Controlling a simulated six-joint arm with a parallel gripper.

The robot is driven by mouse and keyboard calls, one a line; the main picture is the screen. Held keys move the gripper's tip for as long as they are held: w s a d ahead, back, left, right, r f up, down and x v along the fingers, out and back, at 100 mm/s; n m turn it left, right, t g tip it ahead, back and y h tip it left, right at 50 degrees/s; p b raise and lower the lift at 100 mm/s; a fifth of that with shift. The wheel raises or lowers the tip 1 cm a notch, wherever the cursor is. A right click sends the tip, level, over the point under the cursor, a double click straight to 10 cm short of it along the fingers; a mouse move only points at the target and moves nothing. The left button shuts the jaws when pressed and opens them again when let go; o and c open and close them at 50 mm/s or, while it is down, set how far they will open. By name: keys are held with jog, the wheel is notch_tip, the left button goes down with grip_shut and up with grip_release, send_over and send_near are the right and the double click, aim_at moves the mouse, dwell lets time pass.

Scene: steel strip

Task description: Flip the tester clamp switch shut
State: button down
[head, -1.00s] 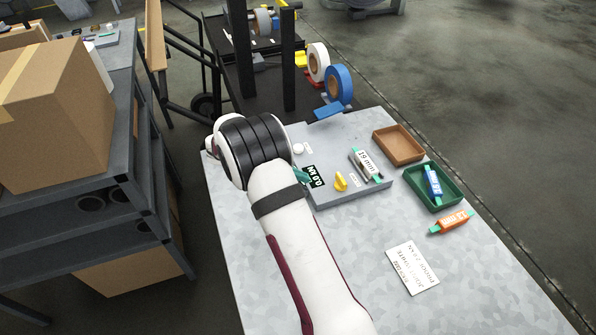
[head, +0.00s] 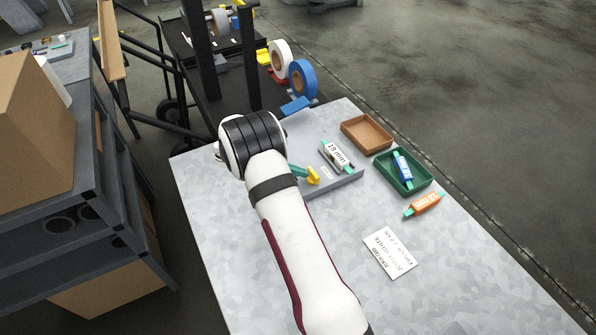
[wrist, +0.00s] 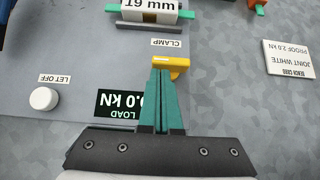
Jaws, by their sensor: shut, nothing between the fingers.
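The tester is a flat grey plate (wrist: 60,90) on the metal bench, with a yellow clamp switch (wrist: 178,65) beside a "CLAMP" label (wrist: 166,43). The switch also shows in the head view (head: 313,176). My gripper (wrist: 161,73) has its green fingers closed together with nothing between them. Its tips are at the yellow switch and overlap its left part in the wrist view; I cannot tell whether they touch. A "19 mm" block with green ends (wrist: 150,8) sits on the plate beyond the label. In the head view my arm hides the plate's left part.
A white "LET OFF" button (wrist: 44,99) and a black load display (wrist: 122,104) are on the plate. Right of it are a brown tray (head: 367,133), a green tray (head: 421,185) holding a blue piece, an orange piece (head: 424,205) and a white card (head: 390,252).

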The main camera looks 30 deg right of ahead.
jog(key=shift+w+d+m+g, duration=0.15)
jog(key=shift+w+m+g, duration=0.2)
jog(key=shift+m+g, duration=0.65)
jog(key=shift+w+m, duration=0.15)
jog(key=shift+m, duration=0.35)
jog(key=shift+w+d, duration=0.65)
jog(key=shift+d, duration=0.3)
jog(key=shift+w+d, duration=0.15)
jog(key=shift+d, duration=0.5)
dwell(0.7)
